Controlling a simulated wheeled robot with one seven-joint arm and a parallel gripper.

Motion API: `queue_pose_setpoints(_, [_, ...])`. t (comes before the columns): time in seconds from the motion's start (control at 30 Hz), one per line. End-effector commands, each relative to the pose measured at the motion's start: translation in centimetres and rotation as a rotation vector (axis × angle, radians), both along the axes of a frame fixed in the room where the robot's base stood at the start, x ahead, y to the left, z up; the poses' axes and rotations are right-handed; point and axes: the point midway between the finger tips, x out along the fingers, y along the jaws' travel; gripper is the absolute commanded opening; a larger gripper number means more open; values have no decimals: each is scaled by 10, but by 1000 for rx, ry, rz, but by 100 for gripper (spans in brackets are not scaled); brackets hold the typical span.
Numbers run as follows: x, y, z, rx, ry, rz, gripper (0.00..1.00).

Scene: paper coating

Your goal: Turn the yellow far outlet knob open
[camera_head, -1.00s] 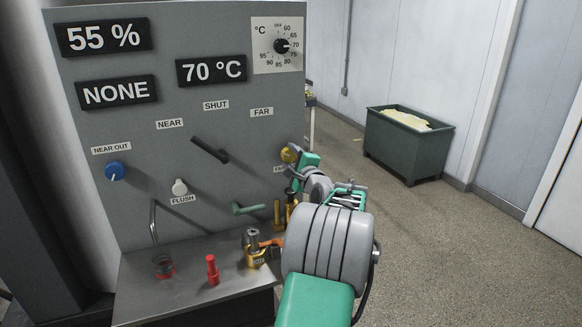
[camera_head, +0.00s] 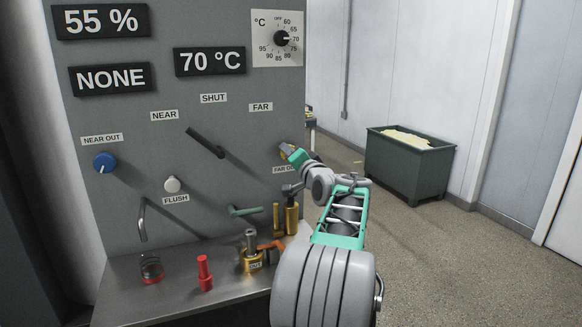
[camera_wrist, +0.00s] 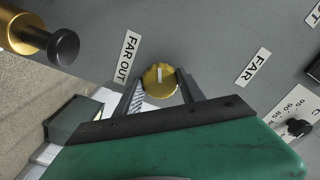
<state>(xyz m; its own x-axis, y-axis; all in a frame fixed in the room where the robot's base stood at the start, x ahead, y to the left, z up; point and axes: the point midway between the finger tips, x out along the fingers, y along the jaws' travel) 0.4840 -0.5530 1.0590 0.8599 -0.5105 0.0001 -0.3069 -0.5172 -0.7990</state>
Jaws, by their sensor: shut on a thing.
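The yellow far outlet knob (camera_wrist: 160,80) is on the grey panel beside the "FAR OUT" label (camera_wrist: 127,57) in the wrist view. A white line runs across its face, pointing roughly up in that view. My gripper (camera_wrist: 161,86) has one finger on each side of the knob and is shut on it. In the head view my gripper (camera_head: 291,152) reaches the panel's right edge and hides most of the knob. The "FAR OUT" label is partly covered there.
The panel (camera_head: 240,130) also carries a blue near-out knob (camera_head: 105,163), a black lever (camera_head: 206,143), a white flush button (camera_head: 172,184) and a green handle (camera_head: 245,211). A green bin (camera_head: 408,165) stands right.

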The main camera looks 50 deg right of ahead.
Motion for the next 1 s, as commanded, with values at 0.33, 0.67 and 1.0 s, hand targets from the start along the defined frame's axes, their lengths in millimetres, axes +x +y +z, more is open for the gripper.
queue_pose_setpoints(0.33, [0,0,-5,-272,161,-1,6])
queue_pose_setpoints(0.67, [0,-1,-3,-455,270,0,6])
queue_pose_setpoints(1.0, [0,-1,-1,-525,311,0,6])
